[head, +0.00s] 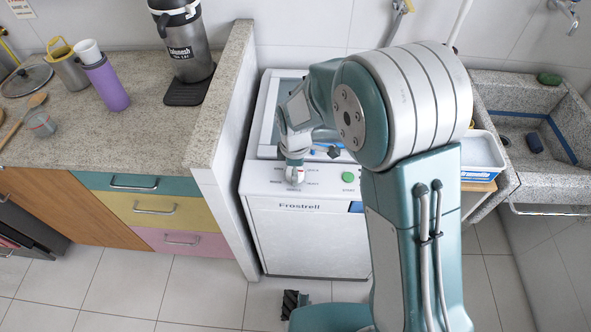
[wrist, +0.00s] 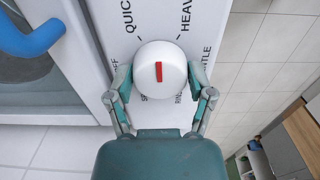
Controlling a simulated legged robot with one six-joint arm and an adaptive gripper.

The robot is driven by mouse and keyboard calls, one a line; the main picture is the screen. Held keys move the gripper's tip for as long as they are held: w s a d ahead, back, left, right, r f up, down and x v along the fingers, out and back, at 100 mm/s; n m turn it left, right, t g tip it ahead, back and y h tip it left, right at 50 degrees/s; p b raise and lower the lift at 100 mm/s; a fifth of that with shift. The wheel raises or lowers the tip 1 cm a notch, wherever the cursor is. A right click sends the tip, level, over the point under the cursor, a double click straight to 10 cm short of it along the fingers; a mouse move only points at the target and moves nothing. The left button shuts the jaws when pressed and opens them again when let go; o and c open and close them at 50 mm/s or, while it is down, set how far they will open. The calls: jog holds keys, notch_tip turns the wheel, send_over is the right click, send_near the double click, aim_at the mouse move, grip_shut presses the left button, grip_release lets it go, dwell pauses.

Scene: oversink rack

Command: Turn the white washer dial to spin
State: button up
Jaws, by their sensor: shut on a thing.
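The white washer dial (wrist: 160,52) is a round knob with a short red mark, which stands vertical in the wrist view. The labels QUICK and HEAVY show above it, one ending in NTLE to the right, and partly covered ones below. My gripper (wrist: 159,82) has a finger on each side of the dial and is shut on it. In the head view the dial (head: 295,177) sits on the front panel of the white washer (head: 310,232), with my gripper (head: 294,163) on it from above.
A green start button (head: 348,177) is right of the dial. A blue handle (wrist: 32,36) is left in the wrist view. The counter (head: 225,95) with a raised edge stands left of the washer, a blue-and-white tray (head: 482,160) and stone sink (head: 510,100) right.

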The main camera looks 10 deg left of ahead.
jog(key=m, duration=0.6)
jog(key=shift+a, duration=0.1)
jog(key=m, duration=0.5)
jog(key=shift+m, duration=0.4)
jog(key=m, duration=0.5)
jog(key=shift+m, duration=0.3)
jog(key=m, duration=0.5)
jog(key=shift+w, duration=0.1)
jog(key=m, duration=0.5)
jog(key=shift+m, duration=0.4)
jog(key=m, duration=0.4)
jog(key=shift+m, duration=0.3)
jog(key=m, duration=0.9)
jog(key=shift+m, duration=0.3)
